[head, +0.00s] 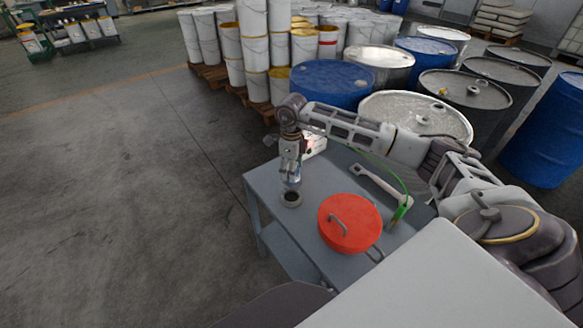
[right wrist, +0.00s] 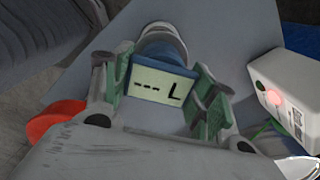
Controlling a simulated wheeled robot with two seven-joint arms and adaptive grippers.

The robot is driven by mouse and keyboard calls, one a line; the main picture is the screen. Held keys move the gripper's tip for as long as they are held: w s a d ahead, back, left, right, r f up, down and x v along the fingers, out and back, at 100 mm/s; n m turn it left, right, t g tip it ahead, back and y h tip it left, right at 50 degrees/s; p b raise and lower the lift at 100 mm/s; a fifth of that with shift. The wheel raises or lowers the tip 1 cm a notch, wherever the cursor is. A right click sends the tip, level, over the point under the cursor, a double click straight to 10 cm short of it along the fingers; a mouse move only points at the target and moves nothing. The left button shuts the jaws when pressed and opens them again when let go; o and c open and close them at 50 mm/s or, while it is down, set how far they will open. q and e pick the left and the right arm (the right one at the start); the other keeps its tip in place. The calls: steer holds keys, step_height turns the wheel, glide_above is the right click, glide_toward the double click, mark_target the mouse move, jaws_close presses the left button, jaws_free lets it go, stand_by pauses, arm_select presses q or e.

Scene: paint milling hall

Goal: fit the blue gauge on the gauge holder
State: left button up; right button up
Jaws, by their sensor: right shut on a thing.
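The blue gauge (right wrist: 158,82) has a pale display reading "--- L". My right gripper (right wrist: 162,92) is shut on it, with a green-padded finger on each side. In the head view my right gripper (head: 291,178) points down over the table, with the gauge mostly hidden in it. The gauge holder (head: 291,199), a small grey ring with a dark opening, stands on the table just below the gripper. In the right wrist view a pale ring (right wrist: 163,30) shows past the gauge's blue body; I cannot tell whether they touch. My left gripper is not in view.
The grey table (head: 270,190) also bears a red lid (head: 348,224) with a handle, a pale long-handled tool (head: 378,186), a green-ended item (head: 400,212) and a white box with a red button (right wrist: 288,88). Drums and pails crowd behind; the floor at left is clear.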

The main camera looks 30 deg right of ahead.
steer(key=shift+f+b, duration=0.9)
steer(key=shift+f, duration=1.25)
steer(key=shift+f+b, duration=0.3)
steer(key=shift+b, duration=0.05)
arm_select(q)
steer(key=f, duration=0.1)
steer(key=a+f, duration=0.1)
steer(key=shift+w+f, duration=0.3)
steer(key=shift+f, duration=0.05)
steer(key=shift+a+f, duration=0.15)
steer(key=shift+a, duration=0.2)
arm_select(e)
steer(key=shift+f+b, duration=0.25)
steer(key=shift+b, duration=0.1)
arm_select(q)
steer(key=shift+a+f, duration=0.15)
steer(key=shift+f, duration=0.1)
arm_select(e)
steer(key=shift+f, duration=0.1)
